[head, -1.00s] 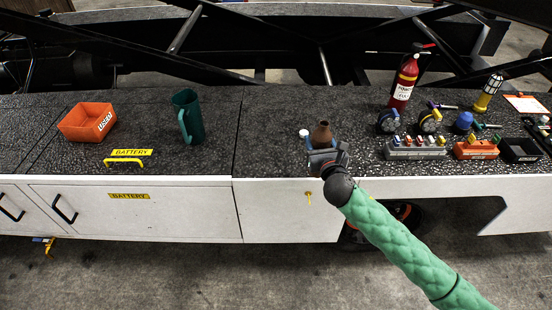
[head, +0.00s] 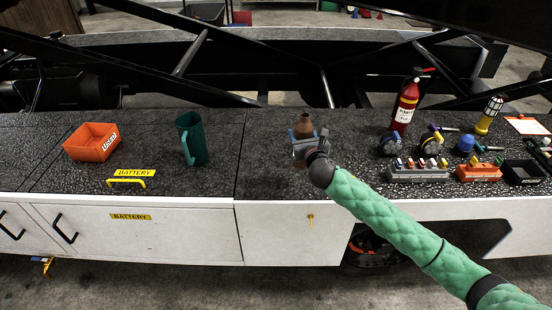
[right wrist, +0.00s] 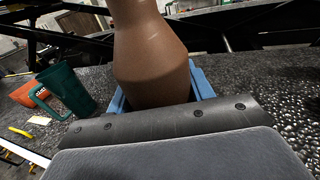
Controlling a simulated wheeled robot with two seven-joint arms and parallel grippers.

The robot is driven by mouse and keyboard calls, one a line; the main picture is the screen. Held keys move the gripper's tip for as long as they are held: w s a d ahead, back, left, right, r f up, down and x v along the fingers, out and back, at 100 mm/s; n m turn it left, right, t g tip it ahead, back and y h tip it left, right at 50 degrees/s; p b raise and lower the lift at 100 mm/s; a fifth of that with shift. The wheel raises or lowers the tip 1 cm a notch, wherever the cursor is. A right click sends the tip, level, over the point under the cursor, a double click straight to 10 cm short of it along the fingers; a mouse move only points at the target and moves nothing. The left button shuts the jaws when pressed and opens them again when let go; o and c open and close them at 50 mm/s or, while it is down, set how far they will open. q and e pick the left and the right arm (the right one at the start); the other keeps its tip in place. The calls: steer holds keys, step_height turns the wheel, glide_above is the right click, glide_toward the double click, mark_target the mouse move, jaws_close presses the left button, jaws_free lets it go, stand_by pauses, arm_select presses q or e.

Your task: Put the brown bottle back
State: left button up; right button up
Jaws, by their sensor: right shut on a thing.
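The brown bottle (head: 304,124) is upright above the dark speckled deck, left of the bottle's earlier spot. My right gripper (head: 305,142) is shut on its body, with the neck rising above the jaws. In the right wrist view the bottle (right wrist: 150,55) stands between the blue fingers (right wrist: 160,88). Its base is mostly hidden by the gripper, and I cannot tell whether it touches the deck. My left gripper is not in view.
A green jug (head: 191,140) and an orange bin (head: 92,142) stand to the left. A red fire extinguisher (head: 405,105), a grey tray (head: 417,173), an orange tray (head: 479,173) and a black bin (head: 523,173) are at the right. The deck around the jug is clear.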

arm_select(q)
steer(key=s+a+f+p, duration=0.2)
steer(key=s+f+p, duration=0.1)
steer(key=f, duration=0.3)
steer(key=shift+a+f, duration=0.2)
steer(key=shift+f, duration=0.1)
arm_select(e)
steer(key=w+a+f, duration=0.1)
steer(key=a+f, duration=0.7)
steer(key=f, duration=0.1)
steer(key=shift+w+a, duration=0.35)
steer(key=shift+f, duration=0.25)
steer(key=o, duration=1.2)
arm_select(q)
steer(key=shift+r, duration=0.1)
